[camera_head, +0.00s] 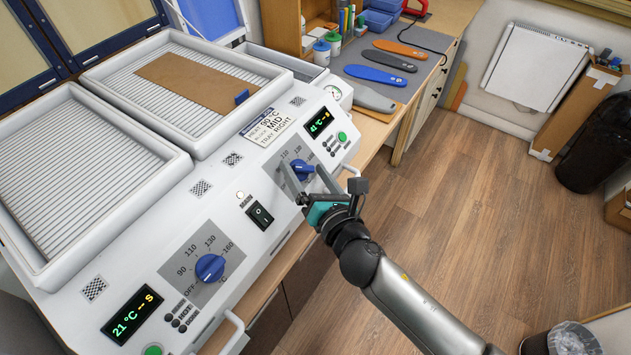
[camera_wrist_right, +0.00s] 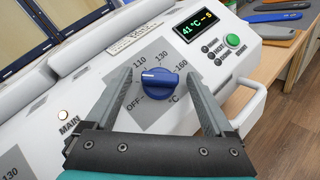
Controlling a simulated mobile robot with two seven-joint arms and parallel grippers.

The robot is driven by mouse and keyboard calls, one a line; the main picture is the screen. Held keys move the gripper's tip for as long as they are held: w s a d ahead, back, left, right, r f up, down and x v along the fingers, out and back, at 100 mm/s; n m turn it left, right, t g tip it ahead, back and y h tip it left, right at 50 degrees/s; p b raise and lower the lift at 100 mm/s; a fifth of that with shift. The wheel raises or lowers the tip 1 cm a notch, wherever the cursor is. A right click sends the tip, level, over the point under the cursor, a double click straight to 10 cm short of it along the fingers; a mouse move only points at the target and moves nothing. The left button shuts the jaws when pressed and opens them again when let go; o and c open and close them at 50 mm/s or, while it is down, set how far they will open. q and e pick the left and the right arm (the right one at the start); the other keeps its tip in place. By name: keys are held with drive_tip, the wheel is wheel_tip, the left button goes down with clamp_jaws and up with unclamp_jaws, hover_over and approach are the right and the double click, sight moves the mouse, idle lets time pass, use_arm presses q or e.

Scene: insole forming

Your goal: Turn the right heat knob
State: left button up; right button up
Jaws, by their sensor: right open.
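The right heat knob (camera_head: 301,170) is blue and sits on a grey dial on the sloped front panel of the white machine. It also shows in the right wrist view (camera_wrist_right: 160,83), with its white mark toward the left, between OFF and 110. My right gripper (camera_head: 304,180) is open, with one finger on each side of the knob; whether they touch it I cannot tell. The right display (camera_head: 320,122) reads 41 °C. The left heat knob (camera_head: 210,267) is blue too, and the left display (camera_head: 132,314) reads 21 °C. My left gripper is not in view.
A black main switch (camera_head: 260,215) sits between the dials. A white handle (camera_wrist_right: 252,105) sticks out at the panel's lower right. A brown sheet (camera_head: 200,82) lies on the right ribbed tray. Insoles (camera_head: 375,76) lie on the bench behind.

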drive_tip(key=b+v, duration=0.2)
drive_tip(key=v, duration=1.3)
